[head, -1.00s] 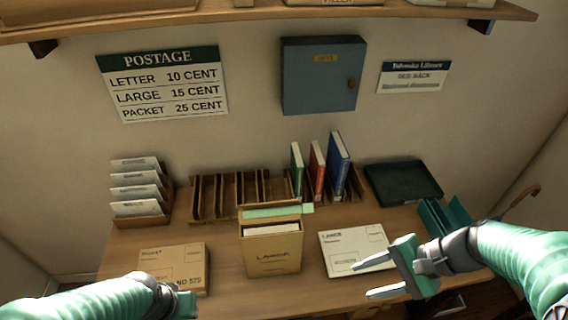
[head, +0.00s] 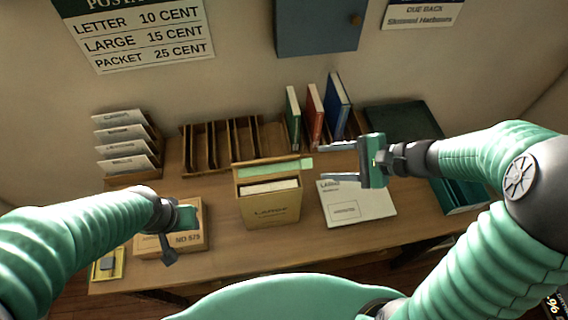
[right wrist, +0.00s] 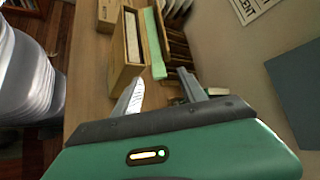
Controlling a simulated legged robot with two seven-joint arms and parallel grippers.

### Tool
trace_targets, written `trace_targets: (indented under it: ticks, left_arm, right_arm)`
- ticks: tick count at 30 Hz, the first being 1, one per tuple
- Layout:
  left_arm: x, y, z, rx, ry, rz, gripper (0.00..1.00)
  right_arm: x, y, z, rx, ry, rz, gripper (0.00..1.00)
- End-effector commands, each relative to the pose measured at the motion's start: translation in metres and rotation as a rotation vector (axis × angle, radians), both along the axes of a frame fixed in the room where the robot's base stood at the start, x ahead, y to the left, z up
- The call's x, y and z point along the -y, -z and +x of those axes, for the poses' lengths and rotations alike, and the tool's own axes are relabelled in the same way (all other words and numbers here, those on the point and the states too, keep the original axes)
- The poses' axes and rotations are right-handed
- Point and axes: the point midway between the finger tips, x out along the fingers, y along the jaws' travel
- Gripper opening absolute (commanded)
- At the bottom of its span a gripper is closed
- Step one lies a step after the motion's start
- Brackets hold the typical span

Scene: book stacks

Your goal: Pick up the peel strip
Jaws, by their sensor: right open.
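The peel strip is a pale green band (head: 292,168) along the raised flap of the open cardboard mailer box (head: 270,211). Its right end sticks out past the flap. It also shows in the right wrist view (right wrist: 155,45), beyond the fingers. My right gripper (head: 324,161) is open and empty, its fingers pointing left toward the strip's free end. In the right wrist view the gripper (right wrist: 160,82) has nothing between its fingers, and the strip is apart from them. My left gripper (head: 172,243) hangs over the flat carton (head: 193,240) at left; its fingers are hard to make out.
A white envelope (head: 357,207) lies right of the box. A wooden sorter (head: 221,145) and upright green, red and blue books (head: 337,105) stand behind. A letter rack (head: 127,146) is at left, a dark green case (head: 402,125) at right.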

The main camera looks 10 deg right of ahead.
Motion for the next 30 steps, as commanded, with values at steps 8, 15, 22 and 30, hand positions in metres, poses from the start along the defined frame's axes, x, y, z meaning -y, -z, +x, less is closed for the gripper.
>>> trace_targets:
  ticks: [8,15,22,30]
  left_arm:
    - [0.0,-0.005,0.0,0.001,0.0,0.0,0.36]
    - [0.0,-0.005,0.0,0.0,0.0,0.0,0.36]
    - [0.0,-0.005,0.0,0.0,0.0,0.0,0.36]
    - [0.0,-0.005,0.0,0.0,0.0,0.0,0.36]
  right_arm:
    - [-0.029,0.027,0.016,-0.003,-0.003,0.001,0.49]
    - [-0.037,0.035,0.022,0.0,0.0,-0.002,0.49]
    - [-0.037,0.034,0.022,0.001,0.0,-0.001,0.29]
    - [-0.037,0.034,0.022,0.001,0.0,-0.001,0.0]
